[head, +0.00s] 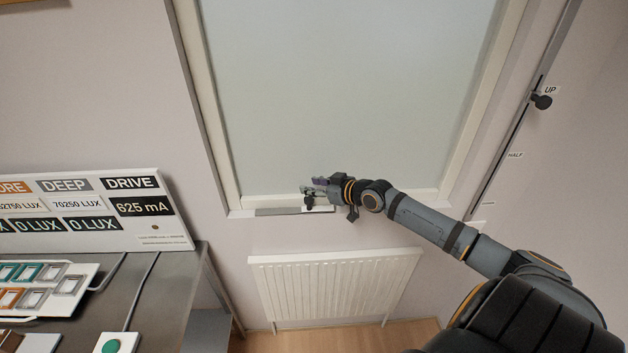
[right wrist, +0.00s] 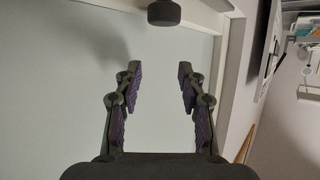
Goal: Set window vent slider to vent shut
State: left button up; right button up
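The window vent slider is a narrow strip (head: 278,211) along the bottom of the window frame, grey on the left and white on the right. A small dark knob (head: 309,205) shows on it near the strip's right part, partly crowded by my gripper. My right gripper (head: 314,187) is just above the knob, at the low edge of the window. In the right wrist view the gripper (right wrist: 157,85) is open, with an empty gap between its purple pads. A dark round knob (right wrist: 163,12) shows beyond the fingertips at the top. My left gripper is not in view.
A white radiator (head: 335,285) hangs below the window. A control panel (head: 110,215) stands on a metal desk (head: 160,290) at the left. A blind rail with a dark knob (head: 541,101) and UP and HALF labels runs along the right wall.

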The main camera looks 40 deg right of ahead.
jog(key=shift+r, duration=2.1)
